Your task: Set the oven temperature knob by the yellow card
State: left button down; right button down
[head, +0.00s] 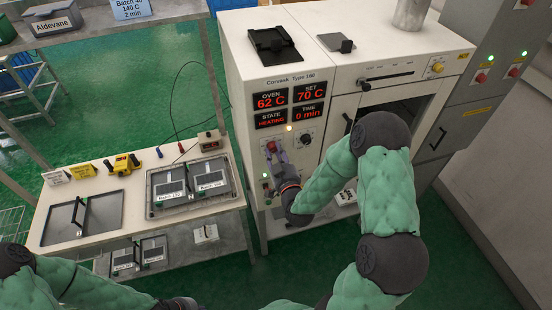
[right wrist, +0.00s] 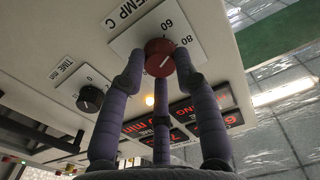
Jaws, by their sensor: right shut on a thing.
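The oven (head: 258,85) stands at the middle of the head view; its display reads oven 62 C, set 70 C, heating, time 0 min. My right gripper (head: 276,157) is at the lower left of its panel. In the right wrist view its purple fingers (right wrist: 160,72) are shut around the red temperature knob (right wrist: 159,57). The scale marked TEMP C shows 60 and 80; other marks are hidden.
A black time knob (right wrist: 90,98) sits beside the temperature dial. The left table (head: 130,215) carries a tray (head: 155,208) with batch boxes, a dark plate with a handle (head: 82,218) and a yellow device (head: 122,164).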

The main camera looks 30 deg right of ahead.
jog(key=m+b, duration=0.8)
jog(key=b, duration=0.1)
jog(key=m+b, duration=0.4)
jog(key=shift+w+d+r, duration=0.1)
jog(key=shift+d+r, duration=0.15)
jog(key=m+b, duration=0.4)
jog(key=b, duration=0.2)
jog(key=m+b, duration=0.4)
jog(key=b, duration=0.2)
jog(key=m+b, duration=0.3)
jog(key=b, duration=0.4)
jog(key=shift+f+m, duration=0.3)
jog(key=shift+m, duration=0.1)
jog(key=shift+a+m+b, duration=0.1)
jog(key=shift+m+b, duration=1)
jog(key=shift+b, duration=0.1)
jog(key=shift+f, duration=0.1)
jog(key=c, duration=1.1)
grip_release()
jog(key=shift+o, duration=0.7)
jog(key=shift+d+f, duration=0.1)
jog(key=shift+d, duration=0.1)
jog(key=shift+a, duration=0.2)
jog(key=v, duration=1.2)
